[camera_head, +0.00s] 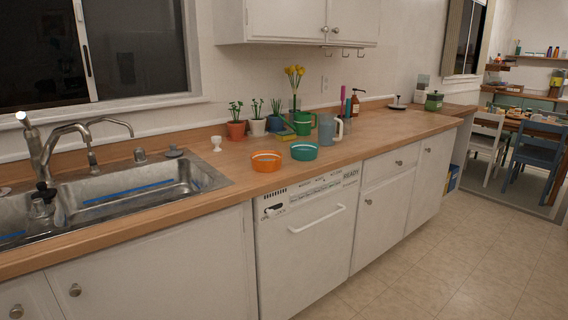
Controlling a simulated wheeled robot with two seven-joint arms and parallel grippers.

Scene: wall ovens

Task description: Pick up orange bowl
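The orange bowl (266,162) sits upright on the wooden countertop (170,226), near its front edge above the white dishwasher. A teal bowl (304,151) stands just to its right, with a small gap between them. Neither of my grippers nor my arms shows in the head view.
A metal sink (140,192) with a faucet (65,140) lies left of the bowls. Behind them stand a white egg cup (216,144), several potted plants, a green mug (303,122) and a pitcher (327,130). The dishwasher (308,235) has a bar handle. Tiled floor (440,250) is clear at right.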

